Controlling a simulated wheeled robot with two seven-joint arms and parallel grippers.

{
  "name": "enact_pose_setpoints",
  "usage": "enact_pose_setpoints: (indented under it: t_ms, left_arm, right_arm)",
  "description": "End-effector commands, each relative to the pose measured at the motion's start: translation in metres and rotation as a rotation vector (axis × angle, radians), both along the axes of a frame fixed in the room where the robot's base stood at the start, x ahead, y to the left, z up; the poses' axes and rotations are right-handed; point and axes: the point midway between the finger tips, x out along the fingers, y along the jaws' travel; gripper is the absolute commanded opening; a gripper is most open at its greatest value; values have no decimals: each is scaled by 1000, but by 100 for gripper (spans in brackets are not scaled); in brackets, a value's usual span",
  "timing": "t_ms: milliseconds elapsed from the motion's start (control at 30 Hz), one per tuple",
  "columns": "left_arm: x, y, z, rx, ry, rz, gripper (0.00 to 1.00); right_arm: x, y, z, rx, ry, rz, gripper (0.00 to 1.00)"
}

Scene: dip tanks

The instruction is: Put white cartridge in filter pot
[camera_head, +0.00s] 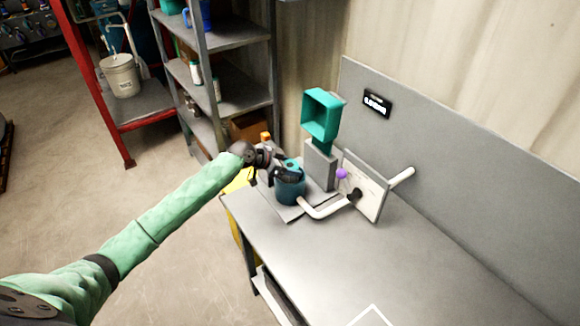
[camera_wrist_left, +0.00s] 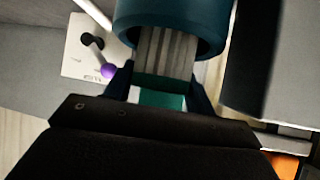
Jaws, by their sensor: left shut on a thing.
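My left gripper (camera_head: 283,168) is at the dark teal filter pot (camera_head: 291,190), which stands on a grey plate at the far left end of the bench. In the left wrist view the left gripper (camera_wrist_left: 160,92) is shut on the cartridge (camera_wrist_left: 166,52). Its pleated body looks greyish in shadow, and its green-and-white end is between the fingers. The pleats reach into the round mouth of the pot (camera_wrist_left: 128,22); how deep they sit is hidden. In the head view a teal cap (camera_head: 291,163) shows just above the pot. My right gripper is not in view.
A grey post with a square teal frame (camera_head: 322,115) stands behind the pot. To its right are a panel (camera_head: 366,185) with a purple knob (camera_head: 341,174) and white pipe (camera_head: 325,210). The near bench top (camera_head: 330,260) is mostly clear. A shelf (camera_head: 240,100) stands behind.

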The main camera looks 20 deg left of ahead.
Motion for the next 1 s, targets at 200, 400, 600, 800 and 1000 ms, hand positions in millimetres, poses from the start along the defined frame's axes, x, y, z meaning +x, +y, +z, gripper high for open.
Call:
enact_pose_setpoints:
  t_ms: [200, 400, 600, 800, 1000]
  left_arm:
    - [0, 0, -1, 0, 0, 0, 77]
    - [0, 0, -1, 0, 0, 0, 77]
    - [-5, 7, 5, 1, 0, 1, 77]
    - [-24, 29, 26, 4, 0, 0, 77]
    - [-44, 52, 47, 2, 0, 0, 77]
  right_arm:
    - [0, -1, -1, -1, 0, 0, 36]
    - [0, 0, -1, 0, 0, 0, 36]
    - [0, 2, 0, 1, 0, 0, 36]
    - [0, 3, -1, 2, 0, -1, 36]
    - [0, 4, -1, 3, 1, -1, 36]
